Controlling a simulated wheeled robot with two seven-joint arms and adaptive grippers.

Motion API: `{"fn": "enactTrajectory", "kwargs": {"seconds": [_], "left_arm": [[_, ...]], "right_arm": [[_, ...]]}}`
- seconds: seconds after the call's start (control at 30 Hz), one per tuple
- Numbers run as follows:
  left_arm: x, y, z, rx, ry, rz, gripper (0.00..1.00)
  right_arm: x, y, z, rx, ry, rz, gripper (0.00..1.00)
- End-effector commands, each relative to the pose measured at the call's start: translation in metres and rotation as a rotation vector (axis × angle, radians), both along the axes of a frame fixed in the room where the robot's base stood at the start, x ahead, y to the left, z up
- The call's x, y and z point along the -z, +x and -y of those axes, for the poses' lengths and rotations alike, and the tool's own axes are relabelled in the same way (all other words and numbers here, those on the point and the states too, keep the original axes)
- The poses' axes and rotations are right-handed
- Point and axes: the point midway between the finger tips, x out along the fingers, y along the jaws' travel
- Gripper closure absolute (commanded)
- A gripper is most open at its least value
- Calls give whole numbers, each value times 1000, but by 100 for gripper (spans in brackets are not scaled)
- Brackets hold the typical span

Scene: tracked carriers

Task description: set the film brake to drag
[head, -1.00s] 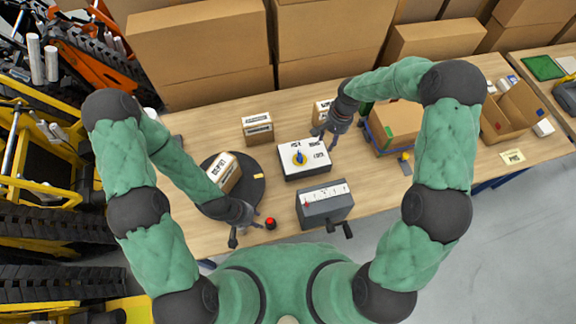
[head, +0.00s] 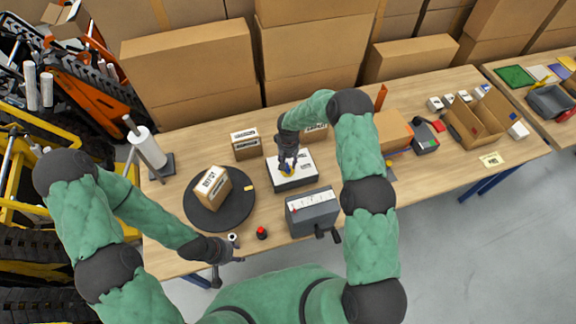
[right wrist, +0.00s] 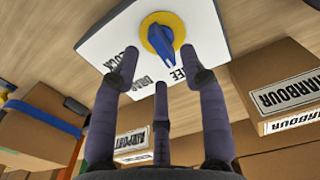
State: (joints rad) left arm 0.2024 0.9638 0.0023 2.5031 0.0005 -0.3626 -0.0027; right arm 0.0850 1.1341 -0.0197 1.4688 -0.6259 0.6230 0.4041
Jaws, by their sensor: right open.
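The film brake (head: 308,175) is a white-topped box in the middle of the bench. Its blue knob (right wrist: 162,40) sits on a yellow disc. In the right wrist view its top carries the words LOCK, DRAG and a partly covered one ending in EE. I cannot tell for sure which word the knob points to. My right gripper (head: 288,170) is over the brake, its open fingers (right wrist: 160,66) spread close to the knob; contact is unclear. My left gripper (head: 228,267) is open and empty at the bench's front edge, left of the red button.
A black turntable (head: 203,222) with a carton (head: 212,187) is left of the brake. A grey crank box (head: 313,212) and a red button (head: 262,233) stand in front. A white film roll (head: 148,148) is at the left; cartons (head: 247,145) stand behind.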

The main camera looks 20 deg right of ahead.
Motion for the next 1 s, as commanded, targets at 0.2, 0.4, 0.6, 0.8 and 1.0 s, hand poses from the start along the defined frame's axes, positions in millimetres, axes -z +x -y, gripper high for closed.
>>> {"fn": "enactTrajectory", "kwargs": {"seconds": [0.2, 0.4, 0.6, 0.8, 1.0], "left_arm": [[-5, 0, 0, 0, 0, 0, 60], [-6, 0, 0, 0, 0, 0, 60], [-6, 0, 0, 0, 0, 0, 60], [-6, 0, 0, 0, 0, 0, 60], [-6, 0, 0, 0, 0, 0, 60]], "right_arm": [[30, 0, 0, 2, 0, -1, 56], [43, 0, 0, 2, 0, 0, 56], [46, 0, 0, 2, 0, 1, 56], [46, 0, 0, 2, 0, 0, 73], [46, 0, 0, 2, 0, 0, 100]]}}
